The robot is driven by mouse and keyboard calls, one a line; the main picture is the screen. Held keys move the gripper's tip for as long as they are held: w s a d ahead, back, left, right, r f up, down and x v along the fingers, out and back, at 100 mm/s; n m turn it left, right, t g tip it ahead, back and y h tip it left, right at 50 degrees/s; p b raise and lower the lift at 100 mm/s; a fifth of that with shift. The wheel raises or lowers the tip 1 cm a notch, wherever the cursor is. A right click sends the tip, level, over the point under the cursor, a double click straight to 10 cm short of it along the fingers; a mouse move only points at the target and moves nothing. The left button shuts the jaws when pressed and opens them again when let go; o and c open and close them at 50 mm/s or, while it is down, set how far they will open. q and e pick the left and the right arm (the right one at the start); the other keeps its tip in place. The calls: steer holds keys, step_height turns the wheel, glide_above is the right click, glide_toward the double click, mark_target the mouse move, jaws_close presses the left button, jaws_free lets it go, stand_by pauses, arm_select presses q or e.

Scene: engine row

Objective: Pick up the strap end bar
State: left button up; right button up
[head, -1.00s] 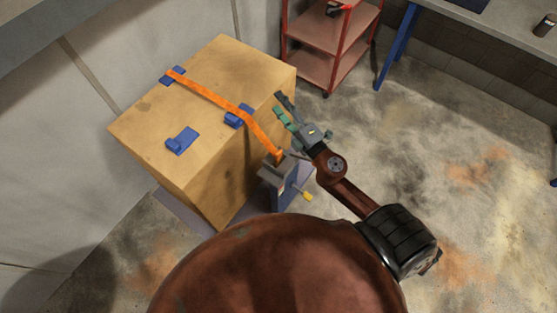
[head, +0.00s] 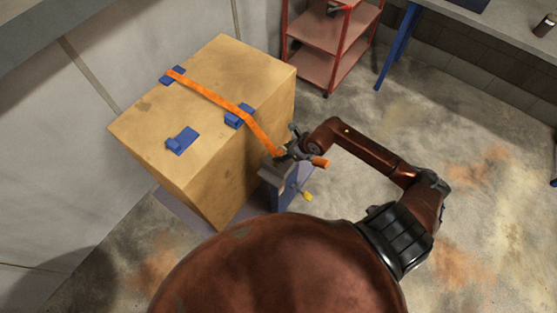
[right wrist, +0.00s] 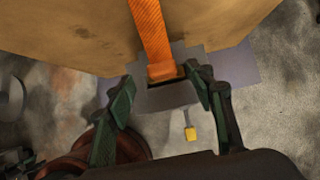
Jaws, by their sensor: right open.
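The orange strap (head: 217,97) runs over the top of a tan crate and down its near side. Its lower end shows in the right wrist view as an orange-brown end bar (right wrist: 163,73) at a grey block. In the head view my right gripper hides most of that end. My right gripper (head: 285,151) is open at the strap's lower end. In the right wrist view its green-padded fingers (right wrist: 160,80) stand on either side of the end bar, with visible gaps; depth is hard to judge. My left gripper is not in view.
The tan crate (head: 160,120) carries blue brackets (head: 182,139) on top. A grey and blue winch-like stand (head: 284,190) with a yellow handle (head: 307,196) is beside it. A red shelf cart (head: 331,62) stands behind.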

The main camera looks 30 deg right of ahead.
mark_target(281, 153)
steer(key=x, duration=0.4)
steer(key=shift+w+f, duration=0.25)
steer(key=shift+f, duration=0.1)
steer(key=shift+c, duration=0.6)
jaws_close()
